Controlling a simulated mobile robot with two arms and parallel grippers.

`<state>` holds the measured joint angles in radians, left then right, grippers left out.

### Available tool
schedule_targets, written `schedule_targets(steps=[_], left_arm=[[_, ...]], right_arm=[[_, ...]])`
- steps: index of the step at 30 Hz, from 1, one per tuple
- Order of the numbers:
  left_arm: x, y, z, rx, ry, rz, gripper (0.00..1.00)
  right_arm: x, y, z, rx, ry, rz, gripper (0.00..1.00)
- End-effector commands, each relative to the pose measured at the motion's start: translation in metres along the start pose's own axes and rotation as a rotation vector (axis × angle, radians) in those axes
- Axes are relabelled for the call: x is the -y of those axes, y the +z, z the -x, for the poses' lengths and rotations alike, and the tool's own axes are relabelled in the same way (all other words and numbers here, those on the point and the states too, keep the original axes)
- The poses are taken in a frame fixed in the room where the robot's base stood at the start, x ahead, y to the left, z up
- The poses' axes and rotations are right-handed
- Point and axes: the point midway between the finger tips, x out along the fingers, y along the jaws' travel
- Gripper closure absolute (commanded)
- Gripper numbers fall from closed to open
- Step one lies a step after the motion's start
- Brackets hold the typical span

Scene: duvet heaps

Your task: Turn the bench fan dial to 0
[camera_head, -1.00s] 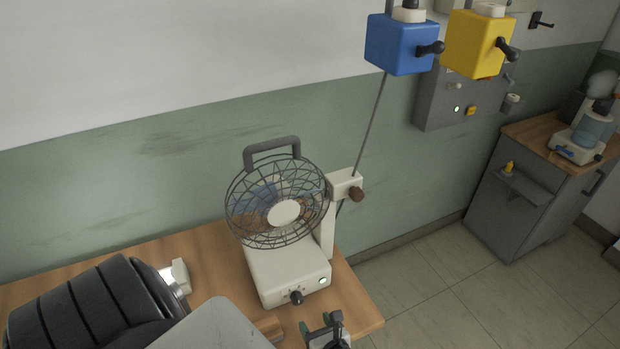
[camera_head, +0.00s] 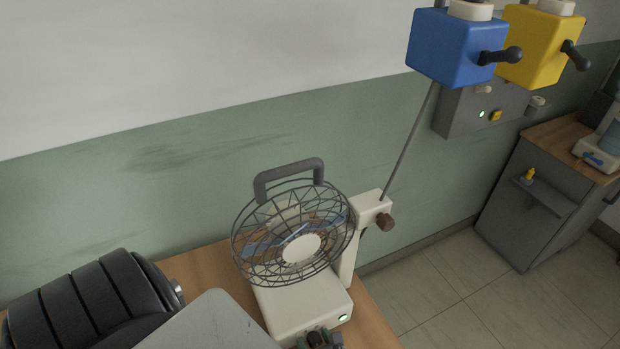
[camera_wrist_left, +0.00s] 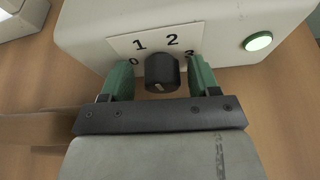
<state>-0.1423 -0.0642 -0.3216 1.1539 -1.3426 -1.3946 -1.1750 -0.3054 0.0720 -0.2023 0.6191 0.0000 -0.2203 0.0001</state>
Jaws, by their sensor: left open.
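The bench fan (camera_head: 300,305) stands on the wooden bench, with a wire cage, a grey handle and a cream base. In the left wrist view its black dial (camera_wrist_left: 162,72) sits on the front of the base, below a white scale plate marked 0, 1, 2, 3. A pale mark shows on the dial's front, but I cannot tell which number it points to. My left gripper (camera_wrist_left: 160,80) is open, with one green finger on each side of the dial. Small gaps show between fingers and dial. In the head view the left gripper (camera_head: 320,339) is at the fan's front, hiding the dial. My right gripper is not in view.
A lit green button (camera_wrist_left: 258,41) is on the fan base, right of the dial. Blue (camera_head: 455,47) and yellow (camera_head: 540,45) boxes with black levers hang at upper right. A grey cabinet (camera_head: 545,195) stands beyond open floor. The wooden bench (camera_head: 375,325) ends just right of the fan.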

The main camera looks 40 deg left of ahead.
Motion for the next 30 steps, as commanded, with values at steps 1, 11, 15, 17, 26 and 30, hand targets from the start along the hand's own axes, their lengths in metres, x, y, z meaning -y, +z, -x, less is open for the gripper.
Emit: schedule_targets(steps=[1,11,15,17,26,30], left_arm=[[0.000,0.000,0.001,-0.001,-0.001,0.000,0.39],[0.000,0.000,0.001,-0.001,0.000,0.000,0.63],[0.000,0.000,0.000,-0.001,0.000,0.000,0.85],[0.000,0.000,0.000,0.000,0.000,-0.001,0.88],[-0.001,0.000,-0.001,0.002,-0.017,0.041,0.88],[-0.001,0.000,-0.001,0.001,-0.046,0.108,0.88]], right_arm=[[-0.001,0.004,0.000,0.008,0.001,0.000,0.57],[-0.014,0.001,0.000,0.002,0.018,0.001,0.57],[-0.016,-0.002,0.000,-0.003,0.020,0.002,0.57],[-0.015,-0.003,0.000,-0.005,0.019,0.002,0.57],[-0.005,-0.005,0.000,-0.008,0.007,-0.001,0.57],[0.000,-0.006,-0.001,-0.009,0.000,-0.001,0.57]])
